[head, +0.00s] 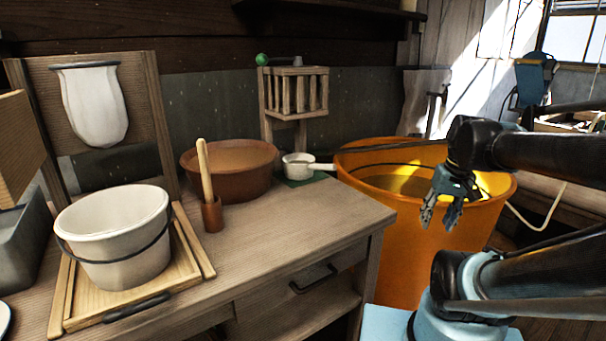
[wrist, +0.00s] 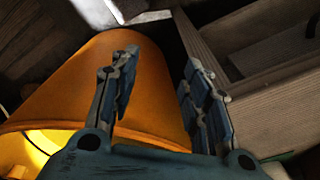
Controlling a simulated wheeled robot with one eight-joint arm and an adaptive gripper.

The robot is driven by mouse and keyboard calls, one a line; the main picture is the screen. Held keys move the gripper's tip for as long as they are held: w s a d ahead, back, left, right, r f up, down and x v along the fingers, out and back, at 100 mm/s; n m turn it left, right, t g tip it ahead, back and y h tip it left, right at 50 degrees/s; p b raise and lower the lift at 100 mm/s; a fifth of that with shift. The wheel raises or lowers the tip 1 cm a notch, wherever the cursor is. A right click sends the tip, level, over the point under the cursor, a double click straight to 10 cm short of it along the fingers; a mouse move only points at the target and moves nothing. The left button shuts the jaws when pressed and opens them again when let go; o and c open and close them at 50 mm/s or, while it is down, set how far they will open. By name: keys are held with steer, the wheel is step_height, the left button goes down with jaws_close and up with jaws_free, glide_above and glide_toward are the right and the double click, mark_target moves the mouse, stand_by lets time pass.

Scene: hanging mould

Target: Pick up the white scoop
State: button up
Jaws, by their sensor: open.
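The white scoop (head: 299,166) sits on a small green mat (head: 303,182) at the back right of the wooden table. Its white handle points right, towards the orange tub. My gripper (head: 438,216) is open and empty in the head view, in front of the orange tub, to the right of the scoop and apart from it. In the wrist view my gripper (wrist: 163,90) shows its two fingers spread with nothing between them. The scoop cannot be made out in the wrist view.
The large orange tub (head: 400,235) stands at the table's right end; it also shows in the wrist view (wrist: 75,85). A brown bowl (head: 229,175), a wooden pestle in a cup (head: 210,212) and a white bucket (head: 115,245) stand on the table (head: 290,225). Its front right top is clear.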

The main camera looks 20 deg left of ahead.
steer(key=w+a+r+n+g+y, duration=0.2)
steer(key=w+a+r+n, duration=0.1)
steer(key=w+a+r, duration=0.65)
steer(key=w+a+r+n+g+y, duration=0.1)
steer(key=w+a+r+n+g, duration=0.2)
steer(key=w+a+r, duration=0.7)
steer(key=n+g, duration=0.1)
steer(key=n, duration=0.1)
glide_toward(318, 167)
steer(key=x, duration=0.3)
steer(key=w+x, duration=0.1)
steer(key=x, duration=0.2)
steer(key=w+x, duration=0.1)
steer(key=x, duration=0.3)
steer(key=shift+s+a+f, duration=0.1)
steer(key=shift+a+f, duration=0.15)
steer(key=shift+f, duration=0.15)
steer(key=shift+c, duration=0.6)
jaws_close()
